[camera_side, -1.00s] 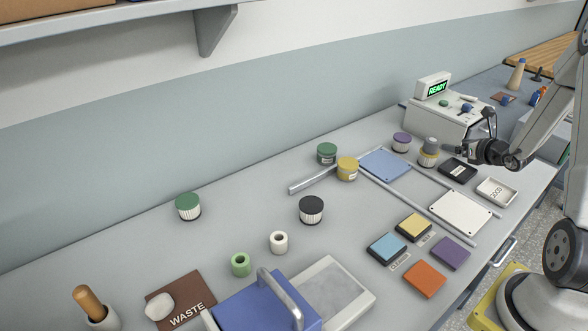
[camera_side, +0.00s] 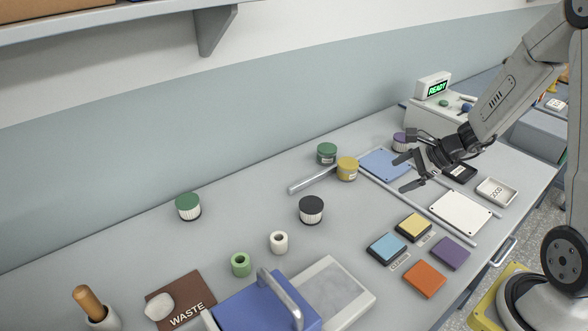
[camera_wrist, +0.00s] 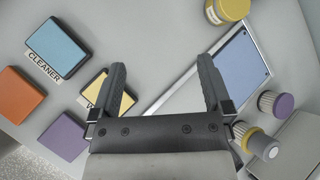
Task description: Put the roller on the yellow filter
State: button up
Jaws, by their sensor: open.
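The yellow filter (camera_wrist: 242,133) has a ribbed white side and a yellow top. It shows in the wrist view at the lower right. A grey cylinder with a pale end, which looks like the roller (camera_wrist: 265,147), sits upright on its top. In the side view my arm hides both. My gripper (camera_side: 400,174) is open and empty, above the table near the blue plate. Its two fingers also show in the wrist view (camera_wrist: 162,66), spread apart with nothing between them. The filter and roller are to the right of the fingers, outside the jaws.
A purple-topped filter (camera_wrist: 275,104) stands beside the yellow filter. A yellow labelled jar (camera_side: 347,169) and a green one (camera_side: 327,153) stand left of the blue plate (camera_side: 382,163). Coloured pads, such as a blue one (camera_side: 387,248), lie in front.

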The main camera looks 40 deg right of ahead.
jog(key=s+a+r+n+g+h, duration=0.1)
jog(key=s+a+n, duration=0.3)
jog(key=n, duration=0.8)
jog(key=s+a+r+n+g+h, duration=0.1)
jog(key=s+a+n+g+h, duration=0.2)
jog(key=a+n, duration=0.6)
jog(key=s+n, duration=0.1)
jog(key=n, duration=0.2)
jog(key=shift+a+r+g+h, duration=0.2)
jog(key=shift+a+g+h, duration=0.05)
jog(key=shift+g+h, duration=0.05)
